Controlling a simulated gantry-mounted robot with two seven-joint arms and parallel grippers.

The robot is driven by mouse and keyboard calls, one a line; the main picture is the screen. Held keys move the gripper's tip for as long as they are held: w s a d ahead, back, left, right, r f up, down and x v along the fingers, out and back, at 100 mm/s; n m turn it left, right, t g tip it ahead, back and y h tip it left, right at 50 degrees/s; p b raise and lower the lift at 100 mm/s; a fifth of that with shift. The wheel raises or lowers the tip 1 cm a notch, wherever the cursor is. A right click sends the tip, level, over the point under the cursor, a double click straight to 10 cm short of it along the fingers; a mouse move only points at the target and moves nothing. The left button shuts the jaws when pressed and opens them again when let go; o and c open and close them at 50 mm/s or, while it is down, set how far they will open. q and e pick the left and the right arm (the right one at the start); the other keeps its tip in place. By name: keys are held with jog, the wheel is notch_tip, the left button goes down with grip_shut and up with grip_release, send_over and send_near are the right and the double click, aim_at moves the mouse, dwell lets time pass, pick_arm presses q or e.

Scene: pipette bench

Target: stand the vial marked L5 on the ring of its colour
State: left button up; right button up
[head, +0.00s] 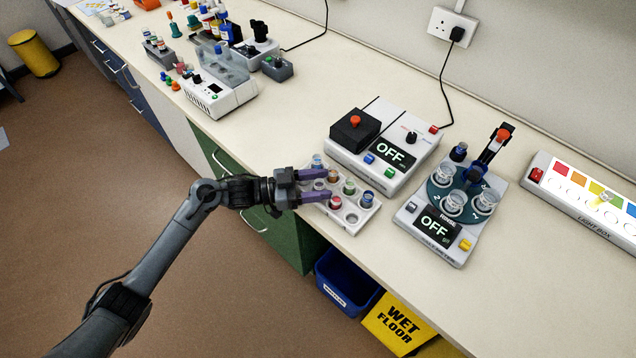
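A white vial rack (352,222) with several small vials stands near the bench's front edge. Its vials have coloured contents or caps, among them a red one (335,202), a green one (349,187) and a blue one (367,199). No vial mark is readable, so I cannot tell which is L5. My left gripper (326,185) is over the rack's left part, its two purple fingers apart; I see nothing clamped between them. The light box (545,185) at the right has a row of coloured squares with rings beside them. My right gripper is not in view.
A carousel device reading OFF (435,225) stands between rack and light box, with a tall post. Another OFF device (385,150) is behind the rack. More equipment (215,85) crowds the far left. The bench between that and the rack is clear.

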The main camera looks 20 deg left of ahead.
pick_arm(q)
jog(key=shift+f, duration=0.1)
jog(key=shift+a+b, duration=0.15)
jog(key=shift+b, duration=0.15)
jog(key=v, duration=0.6)
jog(key=p+v, duration=0.1)
jog(key=v, duration=0.2)
jog(key=shift+s+r, duration=0.2)
jog(key=shift+r, duration=0.15)
jog(key=shift+s+a, duration=0.2)
jog(key=shift+a, duration=0.1)
jog(key=shift+c, duration=1.4)
jog(key=shift+s+a, duration=0.15)
jog(key=shift+a, duration=0.15)
